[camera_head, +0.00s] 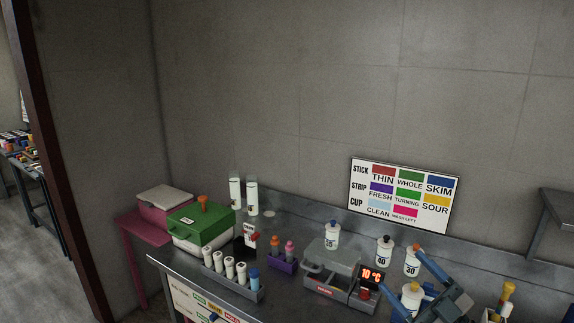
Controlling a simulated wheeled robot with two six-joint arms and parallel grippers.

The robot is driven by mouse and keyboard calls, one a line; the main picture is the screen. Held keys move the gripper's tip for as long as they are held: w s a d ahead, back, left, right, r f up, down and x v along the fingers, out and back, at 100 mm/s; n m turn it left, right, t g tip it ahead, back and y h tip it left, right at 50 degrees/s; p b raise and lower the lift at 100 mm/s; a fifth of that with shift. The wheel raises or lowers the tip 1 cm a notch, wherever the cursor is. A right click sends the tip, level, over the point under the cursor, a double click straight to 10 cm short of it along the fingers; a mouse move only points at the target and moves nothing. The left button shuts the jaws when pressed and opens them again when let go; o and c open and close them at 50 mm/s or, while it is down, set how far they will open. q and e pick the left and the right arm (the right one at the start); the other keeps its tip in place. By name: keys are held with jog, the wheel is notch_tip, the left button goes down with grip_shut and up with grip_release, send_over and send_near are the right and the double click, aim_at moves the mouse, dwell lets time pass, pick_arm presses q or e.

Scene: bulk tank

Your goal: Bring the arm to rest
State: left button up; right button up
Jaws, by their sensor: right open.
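My right gripper (406,270) comes in at the lower right, over the right part of the metal bench (290,307). Its two blue fingers are spread apart. A white bottle with an orange top (411,298) shows between the fingers; I cannot tell whether it is between them or behind them. A bottle marked 30 (411,262) stands just behind the upper finger and is partly covered. A bottle marked 40 (384,253) stands to its left. My left gripper is out of view.
A grey unit with a red 10 °C display (371,275) stands left of my gripper. A rack of white tubes (232,277), a purple holder (282,261) and a green-lidded box (201,222) stand further left. A sign (404,194) leans at the wall. Air above the bench is clear.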

jog(key=s+d+f+m+g+h, duration=0.2)
jog(key=s+d+f+m+h, duration=0.25)
jog(key=f+m+h, duration=0.4)
jog(key=s+d+f+m+g+h, duration=0.1)
jog(key=s+d+f+m+h, duration=0.3)
jog(key=d+f+m+h, duration=0.45)
jog(key=s+a+f+n+g+y, duration=0.1)
jog(key=s+a+f+n+g, duration=0.2)
jog(key=s, duration=0.4)
jog(key=s+a+f+g, duration=0.3)
jog(key=s+f+g, duration=0.2)
jog(key=s+f, duration=0.1)
jog(key=s+a+f+n+g+y, duration=0.1)
jog(key=s+a+f+n+g, duration=0.1)
jog(key=s+a+f+g, duration=0.35)
jog(key=d+f+b, duration=0.1)
jog(key=d+f, duration=0.1)
jog(key=f, duration=1.2)
jog(key=d+f+b, duration=0.1)
jog(key=d+f, duration=0.2)
jog(key=f, duration=1.2)
jog(key=s+d+f+b, duration=0.1)
jog(key=s+f, duration=1.9)
jog(key=f, duration=0.2)
jog(key=shift+m, duration=0.3)
jog(key=shift+g, duration=0.25)
